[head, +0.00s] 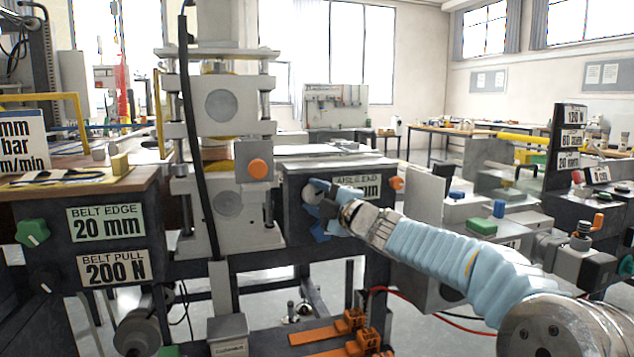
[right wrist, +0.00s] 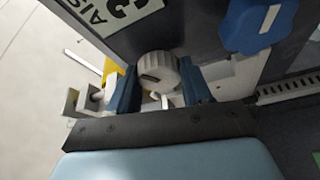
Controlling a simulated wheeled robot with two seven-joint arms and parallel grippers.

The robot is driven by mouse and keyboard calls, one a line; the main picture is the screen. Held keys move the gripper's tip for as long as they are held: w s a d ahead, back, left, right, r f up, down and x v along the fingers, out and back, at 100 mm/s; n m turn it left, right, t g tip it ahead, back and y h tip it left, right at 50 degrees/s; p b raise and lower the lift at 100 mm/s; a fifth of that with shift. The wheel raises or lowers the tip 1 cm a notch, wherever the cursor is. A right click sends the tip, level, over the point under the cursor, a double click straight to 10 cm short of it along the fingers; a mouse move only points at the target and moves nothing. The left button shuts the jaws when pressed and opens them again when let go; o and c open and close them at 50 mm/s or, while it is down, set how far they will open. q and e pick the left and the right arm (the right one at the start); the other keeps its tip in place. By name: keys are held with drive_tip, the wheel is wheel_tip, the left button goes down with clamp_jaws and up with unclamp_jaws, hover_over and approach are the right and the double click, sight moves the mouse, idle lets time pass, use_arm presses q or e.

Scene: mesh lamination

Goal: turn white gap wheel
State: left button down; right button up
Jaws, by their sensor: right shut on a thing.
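The white gap wheel (right wrist: 158,68) is a ribbed round knob with a dark slot mark on its face, on the dark front panel of a machine box. In the right wrist view the two blue fingers of my right gripper (right wrist: 160,84) stand on either side of it, shut on it. In the head view my right gripper (head: 322,200) is at the dark box (head: 295,178), and its fingers hide most of the wheel. A blue knob with a white mark (right wrist: 260,24) sits beside the wheel on the same panel. My left gripper is in neither view.
An orange button (head: 258,169) sits on a grey box left of the panel, and an orange knob (head: 397,183) at its right edge. A black hose (head: 198,150) hangs at the left. Orange clamps (head: 340,325) stand below. A belt console (head: 90,235) is at the left.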

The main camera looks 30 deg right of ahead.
drive_tip(key=shift+n+g+p, duration=0.4)
drive_tip(key=shift+n+p, duration=0.5)
drive_tip(key=o, duration=1.1)
drive_tip(key=shift+c, duration=0.2)
drive_tip(key=s+d, duration=0.2)
drive_tip(key=s, duration=1.1)
drive_tip(key=shift+s+f, duration=0.25)
drive_tip(key=shift+s, duration=0.1)
